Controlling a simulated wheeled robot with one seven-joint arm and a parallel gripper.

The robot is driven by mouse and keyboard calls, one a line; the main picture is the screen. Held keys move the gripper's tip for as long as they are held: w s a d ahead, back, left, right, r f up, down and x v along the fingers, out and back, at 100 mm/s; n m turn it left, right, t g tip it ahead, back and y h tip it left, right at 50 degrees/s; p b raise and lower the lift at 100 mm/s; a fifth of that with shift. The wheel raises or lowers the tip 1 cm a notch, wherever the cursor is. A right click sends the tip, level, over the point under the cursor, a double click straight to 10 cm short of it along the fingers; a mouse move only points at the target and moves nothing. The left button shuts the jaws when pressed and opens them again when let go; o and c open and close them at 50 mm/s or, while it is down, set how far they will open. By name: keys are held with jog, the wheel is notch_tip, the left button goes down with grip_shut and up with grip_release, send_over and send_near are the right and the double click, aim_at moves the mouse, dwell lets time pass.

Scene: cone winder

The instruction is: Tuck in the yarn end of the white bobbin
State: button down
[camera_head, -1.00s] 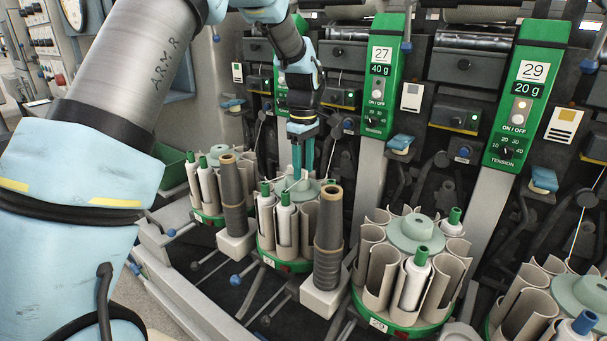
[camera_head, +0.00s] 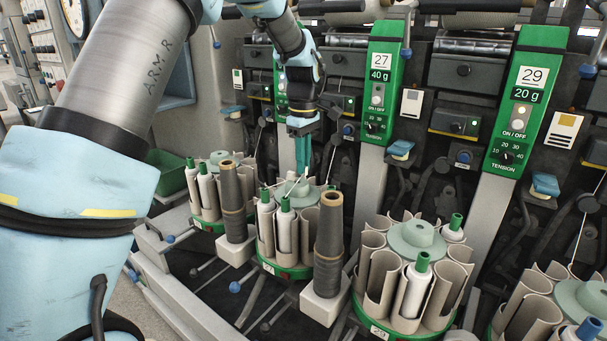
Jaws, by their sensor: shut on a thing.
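My gripper (camera_head: 302,170) points down over the middle round magazine (camera_head: 285,270), close to its pale green hub (camera_head: 297,190). Its two teal fingers are together, shut on a thin white yarn end (camera_head: 294,186) at their tips. The yarn slants from the fingertips down to the left, towards the white bobbin (camera_head: 285,230) with a green top at the front of this magazine. Another white bobbin (camera_head: 266,222) stands left of it. Both stand upright in their pockets. The strand is very thin, so where it meets the bobbin is hard to see.
Two dark cones (camera_head: 328,243) and (camera_head: 234,200) stand upright on pale blocks at the front. Other magazines stand left (camera_head: 205,222) and right (camera_head: 395,331). Green winder panels (camera_head: 381,75) and dark machine parts rise behind. My arm fills the left side.

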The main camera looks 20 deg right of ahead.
notch_tip(320, 180, up, 7)
jog(key=shift+b, duration=0.35)
jog(key=shift+r+p, duration=1.55)
jog(key=shift+r, duration=0.1)
jog(key=s+a+f+n+p, duration=0.1)
jog(key=a+f+p, duration=0.1)
jog(key=s+a+f+n+p, duration=0.1)
jog(key=s+a+f+p, duration=0.1)
jog(key=s+a+f+n+p, duration=0.1)
jog(key=s+a+f+p, duration=0.1)
jog(key=a+p, duration=0.1)
jog(key=shift+s+f+n, duration=0.15)
jog(key=shift+f+n, duration=0.2)
jog(key=shift+n, duration=0.05)
jog(key=shift+a+f, duration=0.1)
jog(key=shift+f, duration=0.2)
notch_tip(320, 180, down, 4)
jog(key=b, duration=0.3)
jog(key=shift+r+b, duration=0.1)
jog(key=shift+b, duration=0.2)
jog(key=shift+r, duration=0.1)
jog(key=shift+f+p, duration=0.45)
jog(key=shift+f, duration=0.05)
